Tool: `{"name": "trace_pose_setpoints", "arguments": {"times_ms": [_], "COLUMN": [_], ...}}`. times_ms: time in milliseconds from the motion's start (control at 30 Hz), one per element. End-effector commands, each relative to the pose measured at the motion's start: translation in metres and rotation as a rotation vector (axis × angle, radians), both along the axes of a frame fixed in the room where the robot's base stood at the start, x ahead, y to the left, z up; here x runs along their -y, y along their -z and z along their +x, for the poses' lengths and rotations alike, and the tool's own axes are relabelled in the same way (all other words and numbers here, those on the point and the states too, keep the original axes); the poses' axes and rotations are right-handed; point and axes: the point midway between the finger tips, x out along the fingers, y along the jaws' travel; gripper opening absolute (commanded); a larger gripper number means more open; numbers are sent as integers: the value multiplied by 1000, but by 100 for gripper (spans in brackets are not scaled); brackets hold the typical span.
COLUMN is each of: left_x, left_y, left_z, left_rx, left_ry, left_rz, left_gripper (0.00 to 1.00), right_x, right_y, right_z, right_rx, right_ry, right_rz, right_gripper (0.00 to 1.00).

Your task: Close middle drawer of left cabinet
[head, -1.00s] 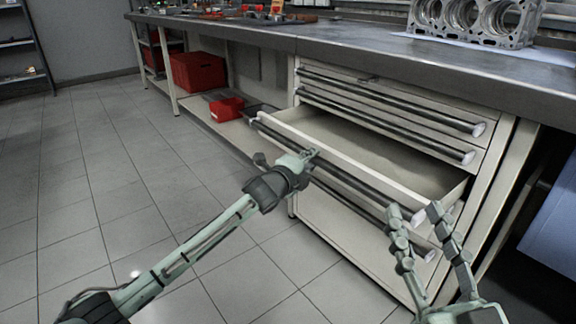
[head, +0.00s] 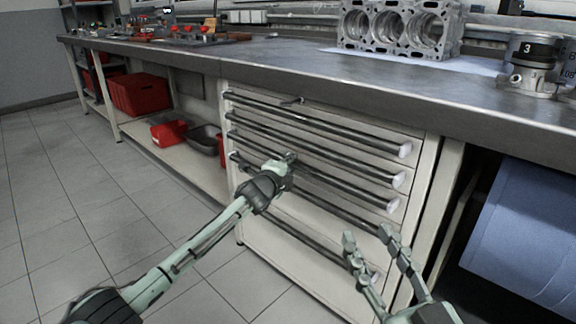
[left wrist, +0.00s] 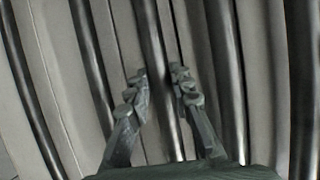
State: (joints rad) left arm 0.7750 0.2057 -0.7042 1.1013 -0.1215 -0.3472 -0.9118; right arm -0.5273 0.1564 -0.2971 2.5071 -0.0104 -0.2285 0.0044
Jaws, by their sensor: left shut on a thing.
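The left cabinet (head: 318,258) is a pale drawer unit under the workbench, with long dark bar handles. Its middle drawer (head: 340,182) now looks flush with the drawers around it; no open interior shows. My left gripper (head: 288,158) is at this drawer's front, shut on its bar handle. The left wrist view shows its fingers (left wrist: 158,82) on either side of the dark handle bar (left wrist: 152,45), with other bars running alongside. My right gripper (head: 367,236) is open and empty, in front of the cabinet's lower right part.
The workbench top (head: 290,85) carries an engine block (head: 400,30) and a piston (head: 532,65). Red bins (head: 140,94) and a grey tray (head: 205,139) sit on the shelf at left. Floor at left is clear.

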Motion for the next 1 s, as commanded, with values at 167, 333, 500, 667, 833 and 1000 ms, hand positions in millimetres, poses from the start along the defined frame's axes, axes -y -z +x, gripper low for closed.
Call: {"name": "trace_pose_setpoints", "arguments": {"times_ms": [167,333,500,667,833,1000], "left_x": [0,0,0,0,-3,-9], "left_y": [-5,-6,-4,-3,-4,-8], "left_z": [2,2,2,1,-6,-31], "left_rx": [7,8,6,5,6,5], "left_ry": [0,-1,-1,0,0,1], "left_rz": [-2,-3,-2,-2,-2,-2], "left_gripper": [0,33,43,43,43,43], "right_x": [0,0,0,0,0,0], "right_y": [0,0,0,0,0,0], "right_z": [0,0,0,0,0,0], "right_rx": [1,2,2,1,0,0], "right_ry": [-1,-1,-1,1,3,2], "right_rz": [0,1,1,3,3,2], "right_gripper": [40,40,40,40,40,40]}}
